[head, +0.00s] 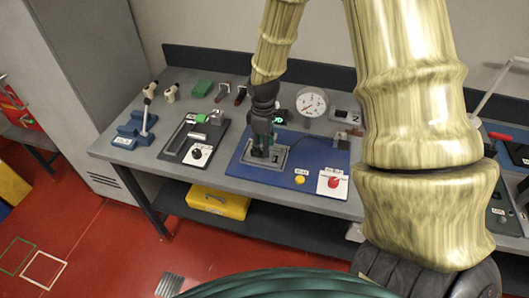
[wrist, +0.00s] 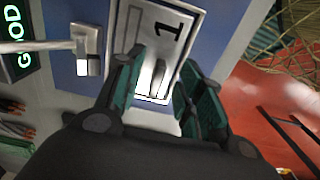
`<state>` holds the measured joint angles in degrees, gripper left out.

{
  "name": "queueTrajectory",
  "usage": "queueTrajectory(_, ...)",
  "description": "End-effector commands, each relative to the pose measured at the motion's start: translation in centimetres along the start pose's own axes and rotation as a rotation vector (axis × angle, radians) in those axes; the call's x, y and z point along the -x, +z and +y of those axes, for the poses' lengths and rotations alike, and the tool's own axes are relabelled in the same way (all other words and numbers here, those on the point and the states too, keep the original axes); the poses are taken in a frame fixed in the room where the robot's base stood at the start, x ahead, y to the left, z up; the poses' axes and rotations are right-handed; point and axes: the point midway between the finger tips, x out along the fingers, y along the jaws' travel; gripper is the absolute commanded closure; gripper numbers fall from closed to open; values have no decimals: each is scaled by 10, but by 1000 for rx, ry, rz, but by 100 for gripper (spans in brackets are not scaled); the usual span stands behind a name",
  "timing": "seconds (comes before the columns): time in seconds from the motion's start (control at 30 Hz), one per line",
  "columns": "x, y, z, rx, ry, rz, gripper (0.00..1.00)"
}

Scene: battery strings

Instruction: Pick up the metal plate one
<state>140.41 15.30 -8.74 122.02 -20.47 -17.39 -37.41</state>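The metal plate one (head: 281,157) is a grey plate marked "1", lying on the blue board (head: 242,173) on the bench. In the wrist view the plate (wrist: 183,22) is upper centre, with a bright upright part (wrist: 157,75) below its number. My gripper (head: 262,151) is down at the plate's left part in the head view. In the wrist view my gripper (wrist: 161,78) has its two green-sided fingers apart, on either side of the bright part. I see a gap there and no clear grip. The fingers hide part of the plate.
A round gauge (head: 312,102) stands behind the plate, with a plate marked "2" (head: 347,117) at its right. A yellow button (head: 300,179) and a red knob (head: 334,182) are in front. A lit "GOOD" sign (wrist: 14,43) is left in the wrist view.

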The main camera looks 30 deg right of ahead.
Motion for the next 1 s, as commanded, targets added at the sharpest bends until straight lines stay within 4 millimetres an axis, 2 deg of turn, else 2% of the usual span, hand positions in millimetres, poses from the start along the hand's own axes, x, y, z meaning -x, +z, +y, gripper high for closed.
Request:
queueTrajectory(0.33,-27,-2,-1,0,0,0,62)
queueTrajectory(0.7,-33,-2,-1,0,0,0,62)
queueTrajectory(0.73,-33,-2,-1,0,0,0,64)
queueTrajectory(0.93,-33,-2,-1,0,0,0,100)
queueTrajectory(1.0,-33,-2,-1,0,0,0,100)
